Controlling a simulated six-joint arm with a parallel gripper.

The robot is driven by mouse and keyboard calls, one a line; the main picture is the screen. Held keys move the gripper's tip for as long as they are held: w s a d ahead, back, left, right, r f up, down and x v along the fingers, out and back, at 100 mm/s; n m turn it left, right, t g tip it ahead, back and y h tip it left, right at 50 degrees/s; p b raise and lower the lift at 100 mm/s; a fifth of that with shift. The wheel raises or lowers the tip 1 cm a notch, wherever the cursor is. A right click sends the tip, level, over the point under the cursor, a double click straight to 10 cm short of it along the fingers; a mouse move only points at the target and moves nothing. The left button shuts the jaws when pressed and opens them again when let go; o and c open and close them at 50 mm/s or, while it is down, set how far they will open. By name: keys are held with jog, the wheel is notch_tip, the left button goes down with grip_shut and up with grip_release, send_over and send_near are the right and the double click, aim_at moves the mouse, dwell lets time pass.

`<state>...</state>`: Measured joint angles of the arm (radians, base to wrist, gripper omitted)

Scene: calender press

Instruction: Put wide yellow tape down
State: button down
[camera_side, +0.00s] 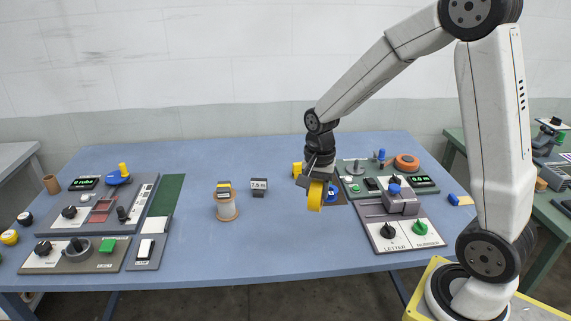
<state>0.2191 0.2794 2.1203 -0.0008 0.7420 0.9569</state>
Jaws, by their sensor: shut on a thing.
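The wide yellow tape (315,196) is a yellow roll held in my gripper (316,181). My gripper points down and is shut on it. The roll hangs over the blue table, just left of the right-hand panel. I cannot tell how high above the table it is. Behind it, partly hidden, are another yellow piece (297,169) and a blue round thing (332,193) on a dark brown patch.
Panels with knobs stand at left (97,203) and right (402,228). A spool (227,207) with a yellow-black top and a small "7.5 m" sign (259,187) stand mid-table. The blue table (255,245) is clear in front.

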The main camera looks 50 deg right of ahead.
jog(key=shift+w+a+r, duration=0.25)
jog(key=shift+a, duration=0.35)
jog(key=shift+w+f, duration=0.1)
jog(key=shift+w+d+f, duration=0.35)
jog(key=shift+w+f, duration=1.2)
jog(key=shift+w, duration=0.65)
jog(key=shift+w+d+f, duration=0.3)
jog(key=shift+w+f, duration=1.2)
jog(key=shift+w, duration=0.65)
jog(key=shift+w+d+f, duration=0.35)
jog(key=shift+w+f, duration=1.2)
jog(key=shift+w, duration=0.65)
jog(key=shift+w+f, duration=0.1)
jog(key=shift+f, duration=0.05)
jog(key=shift+w+f, duration=0.15)
jog(key=shift+f, duration=1.55)
